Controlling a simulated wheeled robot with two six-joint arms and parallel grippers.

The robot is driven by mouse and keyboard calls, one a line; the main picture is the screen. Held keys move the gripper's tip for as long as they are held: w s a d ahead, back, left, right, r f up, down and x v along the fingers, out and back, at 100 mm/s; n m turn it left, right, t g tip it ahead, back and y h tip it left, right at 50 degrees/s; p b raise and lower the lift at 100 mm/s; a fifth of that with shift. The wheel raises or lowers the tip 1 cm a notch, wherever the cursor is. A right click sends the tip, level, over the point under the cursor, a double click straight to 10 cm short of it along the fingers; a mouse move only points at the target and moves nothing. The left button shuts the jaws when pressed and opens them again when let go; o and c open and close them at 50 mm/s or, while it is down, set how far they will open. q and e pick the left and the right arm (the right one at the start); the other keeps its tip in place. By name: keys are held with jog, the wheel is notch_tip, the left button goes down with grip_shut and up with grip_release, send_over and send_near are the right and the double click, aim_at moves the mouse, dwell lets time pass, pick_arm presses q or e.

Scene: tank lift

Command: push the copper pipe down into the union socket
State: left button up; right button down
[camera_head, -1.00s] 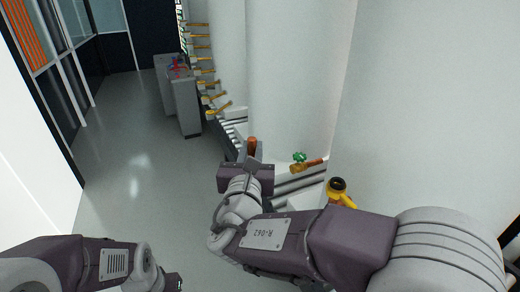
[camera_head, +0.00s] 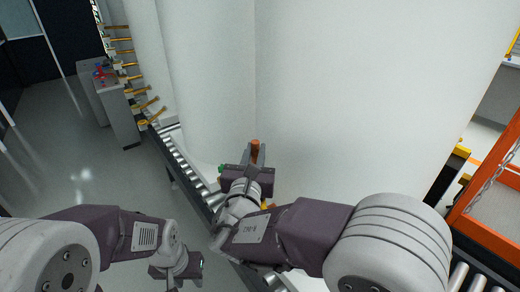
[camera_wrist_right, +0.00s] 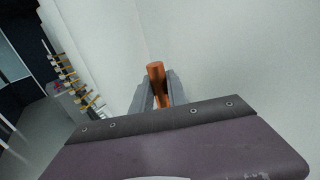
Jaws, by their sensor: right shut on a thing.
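The copper pipe (camera_head: 255,147) stands roughly upright in my right gripper (camera_head: 250,163), its top poking out above the fingers. In the right wrist view the pipe (camera_wrist_right: 156,76) sits between the two grey fingers (camera_wrist_right: 156,95), which are shut on it. The pipe's lower end is hidden by the gripper. I cannot make out the union socket; my right gripper and arm cover the area below the pipe. A bit of green (camera_head: 221,168) shows just left of the gripper. My left gripper (camera_head: 199,268) is low in the head view, away from the pipe, its fingers unclear.
Large white tanks (camera_head: 350,90) stand close behind the pipe. A roller conveyor (camera_head: 183,165) runs along their foot. A grey cabinet (camera_head: 112,112) and several yellow-handled fittings are at the far left. An orange frame with a chain (camera_head: 490,185) stands at the right. The left floor is open.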

jog(key=shift+w+d, duration=0.1)
jog(key=shift+d, duration=0.05)
jog(key=shift+f+b, duration=0.75)
jog(key=shift+b, duration=0.1)
notch_tip(320, 180, down, 4)
jog(key=b, duration=0.3)
jog(key=shift+b, duration=0.35)
jog(key=shift+f+b, duration=0.15)
jog(key=shift+b, duration=0.2)
jog(key=shift+f+b, duration=0.3)
jog(key=shift+f, duration=0.05)
jog(key=shift+f+b, duration=1.95)
jog(key=shift+f, duration=0.1)
jog(key=c, duration=1.2)
grip_release()
jog(key=shift+c, duration=0.2)
